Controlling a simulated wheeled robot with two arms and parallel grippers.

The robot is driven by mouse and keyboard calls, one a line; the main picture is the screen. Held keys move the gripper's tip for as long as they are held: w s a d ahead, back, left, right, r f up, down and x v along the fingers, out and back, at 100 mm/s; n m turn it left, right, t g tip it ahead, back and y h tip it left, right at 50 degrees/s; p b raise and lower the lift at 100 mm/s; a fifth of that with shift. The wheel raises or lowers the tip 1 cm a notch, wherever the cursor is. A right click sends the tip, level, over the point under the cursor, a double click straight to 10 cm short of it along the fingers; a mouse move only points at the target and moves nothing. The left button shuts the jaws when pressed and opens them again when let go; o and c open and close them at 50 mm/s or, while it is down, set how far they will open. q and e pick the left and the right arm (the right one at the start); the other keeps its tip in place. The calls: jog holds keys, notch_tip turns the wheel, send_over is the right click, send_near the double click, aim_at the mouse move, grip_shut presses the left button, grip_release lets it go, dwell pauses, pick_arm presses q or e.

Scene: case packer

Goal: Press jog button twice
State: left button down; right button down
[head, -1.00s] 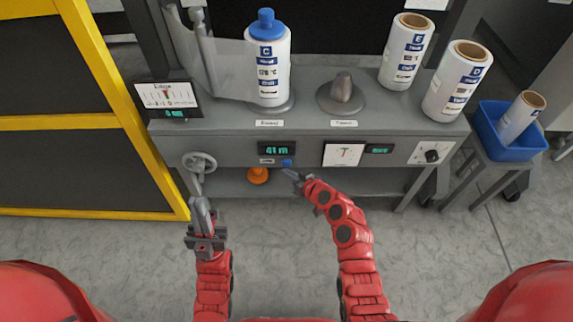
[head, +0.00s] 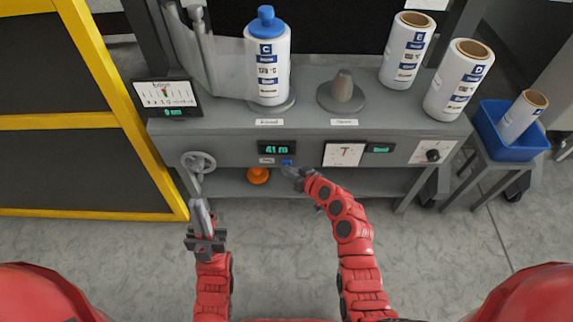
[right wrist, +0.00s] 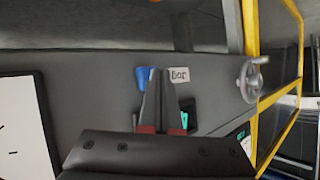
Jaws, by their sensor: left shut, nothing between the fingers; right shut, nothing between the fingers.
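The blue jog button (head: 287,162) is on the front face of the grey machine, just below a green-lit display (head: 277,148). A small white label (head: 266,160) sits to its left. My right gripper (head: 288,170) is shut and empty, with its tips right at the button. In the right wrist view the blue button (right wrist: 143,78) shows beside the shut fingertips (right wrist: 158,72); whether they touch it I cannot tell. My left gripper (head: 200,208) is shut and empty, low in front of the handwheel.
A handwheel (head: 198,162) sticks out at the left of the panel. An orange knob (head: 258,176) is below the display. Film rolls (head: 268,65) stand on top. A yellow-framed guard (head: 115,105) is at the left. A blue bin (head: 510,140) stands at the right.

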jog(key=shift+w, duration=0.25)
jog(key=shift+s, duration=0.1)
dwell(0.5)
jog(key=shift+s, duration=0.8)
jog(key=s, duration=0.5)
dwell(0.8)
